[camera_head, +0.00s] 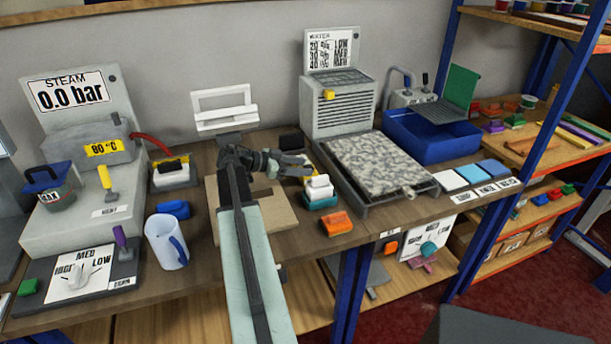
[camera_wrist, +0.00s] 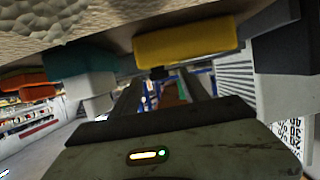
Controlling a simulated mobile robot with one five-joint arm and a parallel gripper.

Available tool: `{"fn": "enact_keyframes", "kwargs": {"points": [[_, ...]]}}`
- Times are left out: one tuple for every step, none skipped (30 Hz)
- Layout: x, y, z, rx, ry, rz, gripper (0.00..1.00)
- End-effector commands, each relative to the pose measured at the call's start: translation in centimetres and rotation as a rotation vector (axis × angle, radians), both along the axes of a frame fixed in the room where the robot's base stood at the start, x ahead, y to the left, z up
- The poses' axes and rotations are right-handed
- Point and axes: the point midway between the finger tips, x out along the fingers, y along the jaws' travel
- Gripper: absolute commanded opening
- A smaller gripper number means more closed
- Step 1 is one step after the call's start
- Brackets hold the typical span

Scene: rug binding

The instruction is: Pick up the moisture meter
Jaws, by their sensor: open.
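No thing in view is labelled as the moisture meter. A small yellow block-like object, possibly it, lies on the wooden bench just beyond my gripper (camera_head: 303,165). In the head view only a sliver of this yellow object (camera_head: 301,174) shows. In the wrist view the yellow object (camera_wrist: 185,42) is large, across the top of the gap between the fingers. My gripper in the wrist view (camera_wrist: 160,82) is open, its two dark fingers apart with nothing held between them. Whether the fingertips touch the yellow object cannot be told.
White blocks on a teal block (camera_head: 320,203) stand close beside my gripper, with an orange block (camera_head: 336,223) nearer. A black block (camera_head: 290,142) lies behind. A grey machine with a speckled slab (camera_head: 380,164) stands to the right. A white mug (camera_head: 164,242) stands left.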

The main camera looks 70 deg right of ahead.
Motion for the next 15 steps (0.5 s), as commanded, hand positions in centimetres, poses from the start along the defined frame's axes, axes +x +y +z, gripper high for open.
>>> {"fn": "enact_keyframes", "kwargs": {"points": [[-0.72,-0.51,-0.57,0.0,0.0,-0.003,0.53],[-0.98,-0.71,-0.62,0.0,0.0,-0.003,0.53],[-1.16,-0.88,-0.62,0.0,0.0,-0.002,0.53],[-1.19,-0.93,-0.57,0.0,0.0,-0.001,0.53],[-1.19,-0.94,-0.52,0.0,0.0,-0.001,0.53],[-1.17,-0.93,-0.47,0.0,0.0,0.0,0.53],[-1.16,-0.92,-0.46,0.0,0.0,0.0,0.53],[-1.17,-0.91,-0.46,0.0,0.0,-0.001,0.53],[-1.17,-0.92,-0.45,0.0,0.0,-0.001,0.47],[-1.17,-0.92,-0.45,0.0,0.0,-0.001,0.39],[-1.18,-0.91,-0.45,0.0,0.0,-0.001,0.3],[-1.18,-0.91,-0.45,0.0,0.0,-0.001,0.19],[-1.18,-0.91,-0.45,0.0,0.0,-0.001,0.11],[-1.18,-0.91,-0.45,0.0,0.0,-0.001,0.03],[-1.19,-0.91,-0.45,0.0,0.0,-0.001,0.0]]}}
